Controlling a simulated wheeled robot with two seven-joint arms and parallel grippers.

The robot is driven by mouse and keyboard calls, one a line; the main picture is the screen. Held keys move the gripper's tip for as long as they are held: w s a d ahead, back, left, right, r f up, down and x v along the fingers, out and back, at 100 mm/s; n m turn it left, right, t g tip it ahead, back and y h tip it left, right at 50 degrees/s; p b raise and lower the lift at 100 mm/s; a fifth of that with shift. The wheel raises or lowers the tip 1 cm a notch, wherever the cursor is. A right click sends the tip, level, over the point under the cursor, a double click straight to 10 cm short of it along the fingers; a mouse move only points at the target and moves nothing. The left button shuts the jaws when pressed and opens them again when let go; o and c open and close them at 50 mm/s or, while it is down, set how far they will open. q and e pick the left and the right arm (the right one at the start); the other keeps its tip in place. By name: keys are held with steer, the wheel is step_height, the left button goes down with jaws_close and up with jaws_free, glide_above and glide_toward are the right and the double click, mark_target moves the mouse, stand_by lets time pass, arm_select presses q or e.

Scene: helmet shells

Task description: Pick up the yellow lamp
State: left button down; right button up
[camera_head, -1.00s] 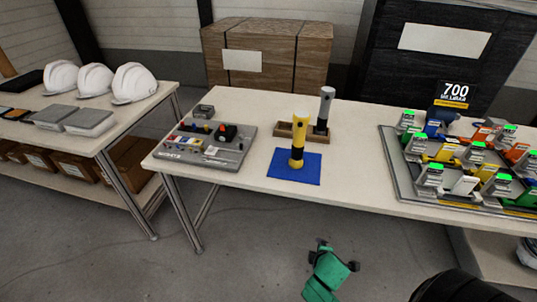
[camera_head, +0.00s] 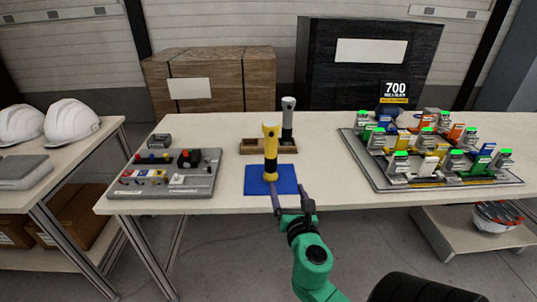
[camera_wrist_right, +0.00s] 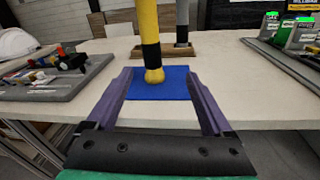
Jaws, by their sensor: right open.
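The yellow lamp (camera_head: 270,148) stands upright on a blue mat (camera_head: 286,180) on the table, with a black band around its middle. It also shows in the right wrist view (camera_wrist_right: 145,22), ahead of the fingers, with its top cut off. My right gripper (camera_head: 293,190) is at the table's front edge, just in front of the mat. Its two purple fingers (camera_wrist_right: 160,82) are spread apart with nothing between them; the lamp stands beyond their tips. My left gripper is not in view.
A grey lamp (camera_head: 287,120) stands at a wooden tray (camera_head: 254,147) behind. A grey panel with switches (camera_head: 165,175) lies left, and a rack of coloured parts (camera_head: 432,150) lies right. White helmets (camera_head: 71,122) sit on the left table.

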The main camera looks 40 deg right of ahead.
mark_target(272, 158)
steer(key=w+d+n, duration=0.1)
steer(key=w, duration=0.3)
steer(key=w+d+p, duration=0.1)
steer(key=w+d, duration=0.1)
steer(key=w, duration=0.2)
steer(key=w+d+r+n, duration=0.1)
steer(key=w+d, duration=0.1)
steer(key=w, duration=0.3)
steer(key=shift+d+n+t+y+p, duration=0.25)
steer(key=shift+n+t+y+p, duration=0.05)
steer(key=shift+t+p, duration=0.1)
steer(key=shift+w+d+f, duration=0.1)
steer(key=shift+w+d, duration=0.05)
steer(key=shift+w, duration=0.15)
steer(key=shift+s, duration=0.1)
steer(key=c, duration=0.5)
jaws_close()
